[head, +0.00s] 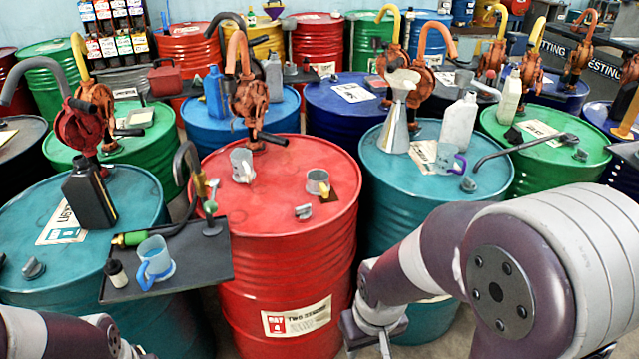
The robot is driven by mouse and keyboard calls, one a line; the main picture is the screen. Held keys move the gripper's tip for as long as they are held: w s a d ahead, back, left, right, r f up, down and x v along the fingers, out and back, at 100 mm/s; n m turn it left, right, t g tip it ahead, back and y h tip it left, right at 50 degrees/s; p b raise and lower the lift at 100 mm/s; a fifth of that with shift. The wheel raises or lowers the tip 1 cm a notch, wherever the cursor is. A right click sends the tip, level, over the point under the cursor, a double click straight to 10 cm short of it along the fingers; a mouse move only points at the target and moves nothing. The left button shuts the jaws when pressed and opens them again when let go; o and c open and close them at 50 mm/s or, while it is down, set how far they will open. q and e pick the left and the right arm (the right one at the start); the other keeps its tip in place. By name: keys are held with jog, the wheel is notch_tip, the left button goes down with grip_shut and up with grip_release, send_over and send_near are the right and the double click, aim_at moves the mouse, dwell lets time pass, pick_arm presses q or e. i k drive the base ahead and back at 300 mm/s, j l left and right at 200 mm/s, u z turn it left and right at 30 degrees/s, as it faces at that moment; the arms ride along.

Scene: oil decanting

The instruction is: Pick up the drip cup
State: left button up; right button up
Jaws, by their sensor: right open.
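A short metal cup (317,182) with a yellow band or handle stands on a small dark pad on top of the red drum (275,215); it looks most like the drip cup. A taller grey jug (242,165) stands to its left on the same drum. My right gripper (378,340) hangs low in front of the red drum's right side, well below the cup and apart from it. It is open, and its tips run toward the bottom edge. Part of my left arm shows at the lower left, but its gripper is out of view.
A black tray (205,262) left of the red drum holds a blue-handled jug (154,262) and a hose. A teal drum (375,200) on the right carries a funnel (398,115), a white bottle (459,122) and a purple-handled jug (446,158). Hand pumps rise behind.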

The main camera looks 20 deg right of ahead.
aim_at(318, 180)
jog(key=i+l+u, duration=0.1)
jog(key=u, duration=0.4)
jog(key=l+u, duration=0.2)
jog(key=u, duration=0.3)
jog(key=i+l+u, duration=0.2)
jog(key=l+u, duration=0.15)
jog(key=l, duration=0.95)
jog(key=l+u, duration=0.3)
jog(key=l, duration=1.05)
